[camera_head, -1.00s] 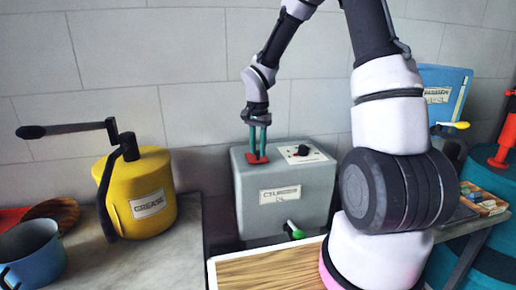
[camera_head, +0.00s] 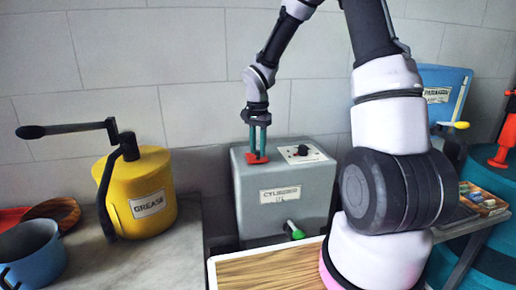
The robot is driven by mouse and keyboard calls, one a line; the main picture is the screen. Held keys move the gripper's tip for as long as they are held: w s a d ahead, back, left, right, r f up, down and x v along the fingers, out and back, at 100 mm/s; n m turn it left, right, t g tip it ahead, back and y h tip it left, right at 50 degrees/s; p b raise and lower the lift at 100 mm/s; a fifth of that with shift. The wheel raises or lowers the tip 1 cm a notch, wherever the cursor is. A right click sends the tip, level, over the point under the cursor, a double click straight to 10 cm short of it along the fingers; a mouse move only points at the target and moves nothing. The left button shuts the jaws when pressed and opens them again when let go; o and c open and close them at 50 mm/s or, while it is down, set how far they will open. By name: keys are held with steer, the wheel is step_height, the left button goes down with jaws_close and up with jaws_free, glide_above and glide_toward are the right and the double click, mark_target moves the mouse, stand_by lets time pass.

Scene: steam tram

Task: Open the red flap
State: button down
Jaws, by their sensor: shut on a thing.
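The red flap (camera_head: 251,160) is a small flat red piece on top of the grey box labelled as cylinder something (camera_head: 247,188), at its left side. It looks flat on the box top. My gripper (camera_head: 258,152) points straight down from above, with its teal fingers shut on the flap. The fingers hide part of the flap, so the exact hold and any hinge cannot be seen.
A black dial (camera_head: 303,150) sits on the box top to the right, and a green-tipped tap (camera_head: 294,230) is on its front. A yellow grease drum (camera_head: 150,185) with a crank stands left. A wooden tray (camera_head: 265,270) is in front. My arm hides the area at right.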

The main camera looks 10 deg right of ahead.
steer(key=shift+w+r+g, duration=0.45)
steer(key=shift+w+g, duration=0.15)
steer(key=shift+g, duration=0.55)
steer(key=shift+w+r+g, duration=0.45)
steer(key=shift+w+g, duration=0.15)
steer(key=shift+g, duration=0.55)
steer(key=c, duration=0.6)
jaws_free()
steer(key=v, duration=0.7)
steer(key=shift+r, duration=0.25)
steer(key=shift+w, duration=0.1)
